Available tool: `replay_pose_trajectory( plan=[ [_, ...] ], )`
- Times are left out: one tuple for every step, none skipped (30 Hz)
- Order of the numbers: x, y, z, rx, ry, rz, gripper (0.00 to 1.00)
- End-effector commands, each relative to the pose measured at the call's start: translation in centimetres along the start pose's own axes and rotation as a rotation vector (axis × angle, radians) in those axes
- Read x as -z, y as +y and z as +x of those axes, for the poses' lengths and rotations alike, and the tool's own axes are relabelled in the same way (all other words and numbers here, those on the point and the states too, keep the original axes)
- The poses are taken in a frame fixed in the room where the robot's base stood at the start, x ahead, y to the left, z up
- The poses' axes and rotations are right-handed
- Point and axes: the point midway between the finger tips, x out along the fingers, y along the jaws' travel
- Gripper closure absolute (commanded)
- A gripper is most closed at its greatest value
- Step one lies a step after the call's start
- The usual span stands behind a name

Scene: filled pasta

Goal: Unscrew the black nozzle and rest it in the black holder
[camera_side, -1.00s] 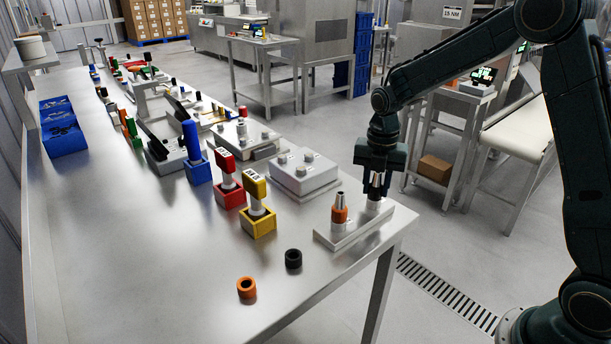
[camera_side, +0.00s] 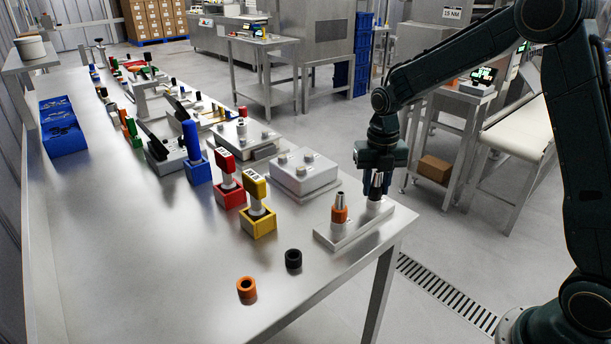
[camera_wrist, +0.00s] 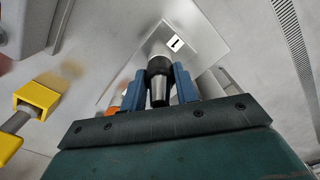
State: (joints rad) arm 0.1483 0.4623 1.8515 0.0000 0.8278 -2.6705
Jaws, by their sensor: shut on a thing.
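The black nozzle (camera_side: 376,186), a black collar with a metal tip, stands upright at the right end of the pale block (camera_side: 345,235) near the table's right edge. My gripper (camera_side: 377,178) reaches down over it and is shut on it. In the wrist view the blue fingers (camera_wrist: 159,85) close on both sides of the nozzle (camera_wrist: 160,66). An orange nozzle (camera_side: 339,208) stands at the left end of the same block. The black holder (camera_side: 293,259) is a short ring on the table, left of the block.
An orange ring (camera_side: 246,288) lies left of the black holder. The yellow holder (camera_side: 258,222), red holder (camera_side: 229,192) and a grey box (camera_side: 303,172) stand behind. The front left of the table is clear.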

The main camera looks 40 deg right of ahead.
Motion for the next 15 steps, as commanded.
replay_pose_trajectory(
  plan=[
    [-0.01,0.01,-0.01,0.000,0.000,-0.020,0.94],
    [-0.01,0.01,-0.01,0.000,0.000,-0.034,0.94],
    [-0.01,0.01,-0.01,0.000,0.000,-0.058,0.94],
    [-0.01,0.01,-0.01,0.000,0.000,-0.078,0.94],
    [-0.01,0.01,-0.01,0.000,0.000,-0.097,0.94],
    [-0.01,0.01,-0.01,0.000,0.000,-0.125,0.94],
    [-0.01,0.01,-0.02,0.000,0.000,-0.146,0.94],
    [-0.01,0.01,-0.02,0.000,0.000,-0.164,0.94],
    [-0.01,0.01,-0.02,0.000,0.000,-0.186,0.94],
    [-0.01,0.01,-0.02,0.000,0.000,-0.200,0.94],
    [-0.01,0.01,-0.03,0.000,0.000,-0.211,0.94],
    [-0.01,0.01,-0.03,0.000,0.000,-0.221,0.94],
    [-0.01,0.01,-0.03,0.000,0.000,-0.227,0.94],
    [-0.01,0.01,-0.03,0.000,0.000,-0.230,0.94],
    [-0.01,0.01,-0.03,0.000,0.000,-0.231,0.94]
  ],
)
